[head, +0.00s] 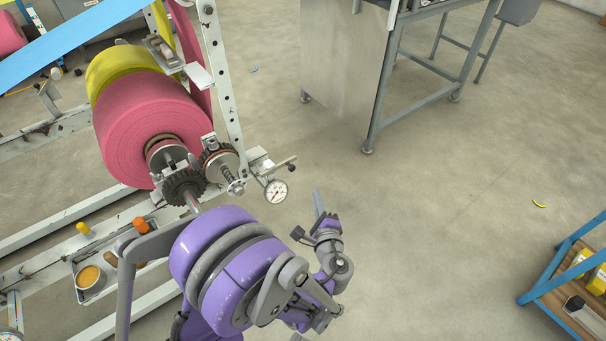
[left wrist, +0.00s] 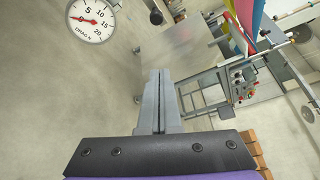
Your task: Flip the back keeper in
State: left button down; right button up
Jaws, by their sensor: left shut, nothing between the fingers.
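My left gripper (head: 318,203) is shut and empty, in the open space right of the roll stand. Its two grey fingers (left wrist: 161,100) lie together in the left wrist view. A large pink roll (head: 150,125) sits on a shaft with dark gears (head: 184,187) at its near end. A small metal bracket (head: 207,142) stands by the shaft end; I cannot tell for sure which part is the back keeper. A short lever with a dark knob (head: 290,166) sticks out right of the gears. My right gripper is not in view.
A round dial gauge (head: 276,191) hangs close to my left gripper; it also shows in the left wrist view (left wrist: 88,20). A perforated white upright (head: 225,85) rises behind the gears. A grey machine (head: 345,60) stands farther back.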

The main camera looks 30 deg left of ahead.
pick_arm(q)
jog(key=w+a+b, duration=0.1)
jog(key=w+a, duration=0.3)
jog(key=a, duration=0.4)
jog(key=shift+w+a+r+b, duration=0.15)
jog(key=shift+w+b, duration=0.15)
jog(key=shift+w, duration=0.1)
jog(key=s+a, duration=0.2)
jog(key=s, duration=0.3)
jog(key=shift+s+a, duration=0.15)
jog(key=shift+s, duration=0.2)
